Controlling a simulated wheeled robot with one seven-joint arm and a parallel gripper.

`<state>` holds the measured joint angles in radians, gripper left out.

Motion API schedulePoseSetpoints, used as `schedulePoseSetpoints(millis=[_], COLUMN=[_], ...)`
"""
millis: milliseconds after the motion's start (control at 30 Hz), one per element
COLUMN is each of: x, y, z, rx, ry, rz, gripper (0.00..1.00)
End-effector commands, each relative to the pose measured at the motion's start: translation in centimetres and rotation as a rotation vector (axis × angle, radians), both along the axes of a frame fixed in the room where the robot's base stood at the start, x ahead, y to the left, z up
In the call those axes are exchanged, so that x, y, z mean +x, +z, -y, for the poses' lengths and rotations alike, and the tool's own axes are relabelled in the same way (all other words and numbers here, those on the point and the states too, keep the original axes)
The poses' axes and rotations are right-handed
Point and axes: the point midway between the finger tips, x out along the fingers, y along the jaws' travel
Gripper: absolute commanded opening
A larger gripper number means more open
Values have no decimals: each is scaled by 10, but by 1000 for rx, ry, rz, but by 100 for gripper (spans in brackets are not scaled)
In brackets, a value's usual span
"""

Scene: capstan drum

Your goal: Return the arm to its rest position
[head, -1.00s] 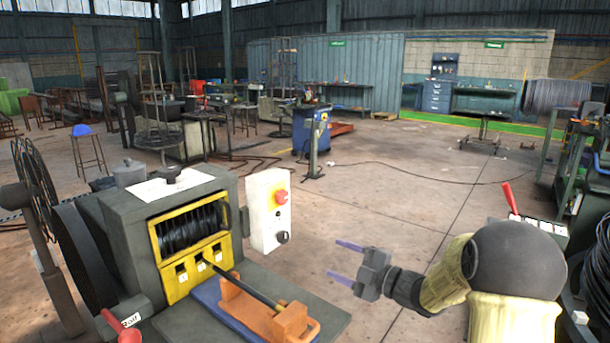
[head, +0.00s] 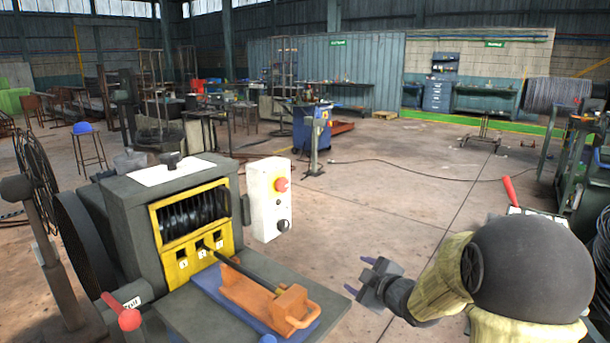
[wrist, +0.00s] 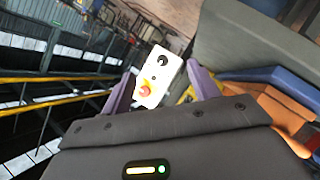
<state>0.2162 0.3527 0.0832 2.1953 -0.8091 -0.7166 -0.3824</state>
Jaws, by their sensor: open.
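My gripper (head: 366,276) is open and empty, with two purple fingers spread apart. In the head view it hangs in free air to the right of the capstan machine (head: 130,222), clear of the machine's base plate. In the wrist view the two fingers (wrist: 160,92) frame the white control box with its red button, which stands some way off and is not touched. My arm is folded close, its dark rounded joint at the lower right of the head view.
The machine carries a white control box (head: 268,198), a yellow front plate (head: 205,258) and an orange holder (head: 262,298) with a dark rod in it. A red-knobbed lever (head: 128,319) is at its left. Open concrete floor (head: 400,200) lies behind my gripper.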

Motion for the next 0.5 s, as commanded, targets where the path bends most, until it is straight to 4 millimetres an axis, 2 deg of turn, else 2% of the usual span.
schedulePoseSetpoints(millis=[33, 167, 300, 500], x=[-10, -44, -96, -161], y=[-16, -51, -89, -123], z=[4, 22, 34, 37], rx=[14, 70, 145, 236], ry=[-70, -286, -508, -730], rz=[-65, -263, -480, -713], gripper=[61, 61, 61, 61])
